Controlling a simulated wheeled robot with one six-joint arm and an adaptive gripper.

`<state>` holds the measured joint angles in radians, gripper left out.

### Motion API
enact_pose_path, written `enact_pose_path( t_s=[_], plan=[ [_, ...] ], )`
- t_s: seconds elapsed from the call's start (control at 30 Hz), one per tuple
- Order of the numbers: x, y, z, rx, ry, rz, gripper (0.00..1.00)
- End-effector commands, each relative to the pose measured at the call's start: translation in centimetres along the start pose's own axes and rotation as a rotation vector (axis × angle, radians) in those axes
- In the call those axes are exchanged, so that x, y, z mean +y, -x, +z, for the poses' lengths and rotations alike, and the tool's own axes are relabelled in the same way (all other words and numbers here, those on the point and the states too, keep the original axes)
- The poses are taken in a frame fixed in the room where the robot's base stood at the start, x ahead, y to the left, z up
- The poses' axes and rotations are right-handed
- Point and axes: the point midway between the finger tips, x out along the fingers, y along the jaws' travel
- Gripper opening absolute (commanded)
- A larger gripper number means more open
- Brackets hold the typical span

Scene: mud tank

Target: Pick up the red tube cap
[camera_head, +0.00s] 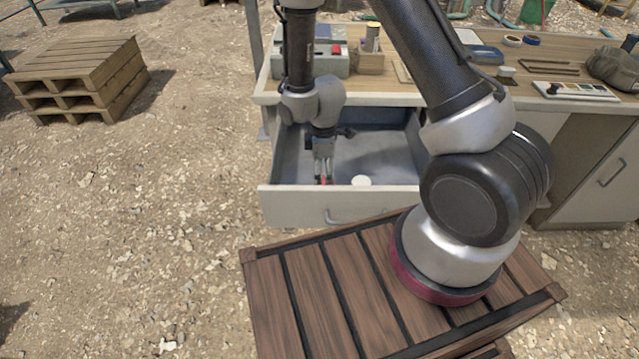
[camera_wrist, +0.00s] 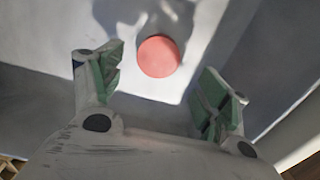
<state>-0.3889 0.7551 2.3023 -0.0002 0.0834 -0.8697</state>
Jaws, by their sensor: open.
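The red tube cap (camera_wrist: 158,56) lies on the drawer floor in the wrist view, a flat round disc seen from above. My gripper (camera_wrist: 160,90) is open, with its two green-padded fingers to the left and right of the cap and nearer the camera. The cap appears between and just beyond the fingertips, not touching them. In the head view my gripper (camera_head: 323,174) points down inside the open drawer (camera_head: 300,207). A small bit of red shows at its tips there; the cap is mostly hidden.
The drawer walls stand close around. The workbench (camera_head: 400,95) above holds a box with a red button (camera_head: 335,50) and other items. A pallet stack (camera_head: 78,75) stands at left.

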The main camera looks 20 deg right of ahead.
Motion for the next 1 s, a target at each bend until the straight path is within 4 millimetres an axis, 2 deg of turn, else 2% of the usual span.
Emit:
enact_pose_path(
  t_s=[0.2,0.3,0.57,0.77,1.0],
  plan=[
    [0.3,-3.5,0.3,-0.002,-0.002,-0.003,0.76],
    [0.3,-4.5,0.3,-0.001,-0.002,-0.002,0.76],
    [0.3,-4.7,0.3,0.000,-0.002,-0.001,0.76],
    [0.3,-4.7,0.3,0.000,-0.002,-0.001,0.41],
    [0.3,-4.7,0.3,0.000,-0.002,-0.001,0.39]
  ],
)
